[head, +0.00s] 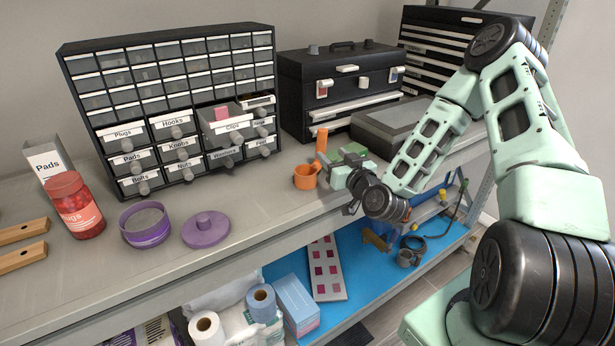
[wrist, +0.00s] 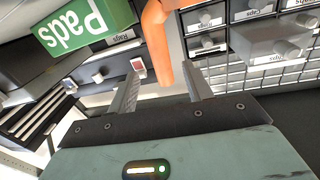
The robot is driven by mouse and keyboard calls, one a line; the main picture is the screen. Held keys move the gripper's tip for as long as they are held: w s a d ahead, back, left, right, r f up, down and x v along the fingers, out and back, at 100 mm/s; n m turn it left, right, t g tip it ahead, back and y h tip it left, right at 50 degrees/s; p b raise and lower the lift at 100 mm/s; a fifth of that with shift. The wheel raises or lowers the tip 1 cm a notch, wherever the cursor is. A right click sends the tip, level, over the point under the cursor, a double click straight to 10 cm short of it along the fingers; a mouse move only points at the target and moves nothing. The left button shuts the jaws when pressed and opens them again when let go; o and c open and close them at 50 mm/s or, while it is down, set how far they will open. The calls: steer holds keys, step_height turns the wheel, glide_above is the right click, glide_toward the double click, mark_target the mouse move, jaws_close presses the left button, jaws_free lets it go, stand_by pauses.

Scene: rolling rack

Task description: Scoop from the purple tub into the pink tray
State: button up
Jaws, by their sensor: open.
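The purple tub (head: 146,230) stands open on the worktop at the left, with grey contents. Its purple lid (head: 206,229) lies flat to its right. An orange scoop (head: 306,177) with an upright handle stands near the middle of the bench. My gripper (head: 346,190) is just right of it. In the wrist view my gripper (wrist: 162,88) is open, and the orange handle (wrist: 157,42) shows between and beyond the fingers; I cannot tell whether they touch. I cannot make out a pink tray for certain; a small pink item (head: 221,113) sits at the pulled-out Clips drawer.
A labelled drawer cabinet (head: 165,52) and black toolbox (head: 338,75) stand behind. A green Pads box (wrist: 85,25) is close to my gripper. A red jar (head: 75,207) and wooden bars (head: 22,247) are at the left. Bench space right of the lid is clear.

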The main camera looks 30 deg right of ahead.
mark_target(324, 147)
steer(key=w+p, duration=0.3)
steer(key=w, duration=0.3)
steer(key=shift+d+p, duration=0.2)
steer(key=shift+p, duration=0.1)
steer(key=shift+w+f, duration=0.1)
steer(key=shift+w, duration=0.3)
jaws_close()
